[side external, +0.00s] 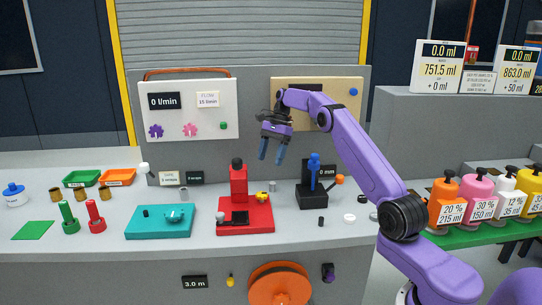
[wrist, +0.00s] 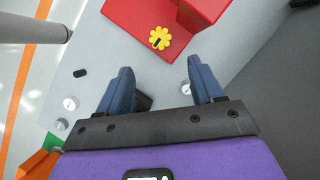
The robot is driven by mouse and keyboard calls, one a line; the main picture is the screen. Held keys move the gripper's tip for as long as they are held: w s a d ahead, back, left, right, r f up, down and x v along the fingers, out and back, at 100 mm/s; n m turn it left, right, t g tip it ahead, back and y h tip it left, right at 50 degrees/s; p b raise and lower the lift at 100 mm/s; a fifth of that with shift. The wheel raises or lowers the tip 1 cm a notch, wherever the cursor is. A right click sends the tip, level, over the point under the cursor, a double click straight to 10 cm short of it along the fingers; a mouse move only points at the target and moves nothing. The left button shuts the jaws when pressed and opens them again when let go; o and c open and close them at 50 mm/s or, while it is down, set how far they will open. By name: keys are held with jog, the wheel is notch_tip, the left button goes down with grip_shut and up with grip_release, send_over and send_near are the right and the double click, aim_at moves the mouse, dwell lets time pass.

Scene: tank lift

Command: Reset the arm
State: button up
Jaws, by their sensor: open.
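My gripper (side external: 272,149) hangs in the air above the bench, in front of the back panel, with its two blue fingers pointing down. In the wrist view my gripper (wrist: 165,88) shows its fingers apart with nothing between them. My purple arm reaches in from the right. A red stand (side external: 245,215) with a yellow knob (side external: 262,196) is below the gripper and apart from it. The yellow flower-shaped knob (wrist: 159,38) also shows in the wrist view, beyond the fingertips.
A black stand with a blue figure (side external: 314,168) is right of the red stand. A teal block (side external: 160,221) is to the left. Several pump bottles (side external: 476,199) stand at the right on a green strip. An orange wheel (side external: 279,285) is on the bench front. The air around my gripper is free.

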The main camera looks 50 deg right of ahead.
jog(key=s+a+r+n+h, duration=0.2)
jog(key=s+a+n+h, duration=0.1)
jog(key=s+a+n, duration=0.65)
jog(key=s+a+r+n+h, duration=0.1)
jog(key=s+a+n+h, duration=0.1)
jog(key=s+a+n, duration=0.95)
jog(key=s+n, duration=0.1)
jog(key=s, duration=0.5)
jog(key=s+a+f+n, duration=0.1)
jog(key=s+a+n, duration=0.2)
jog(key=s, duration=0.5)
jog(key=s+a+f+n+y, duration=0.1)
jog(key=s+a+n, duration=0.2)
jog(key=s+n, duration=0.2)
jog(key=s, duration=0.3)
jog(key=shift+a+f, duration=0.25)
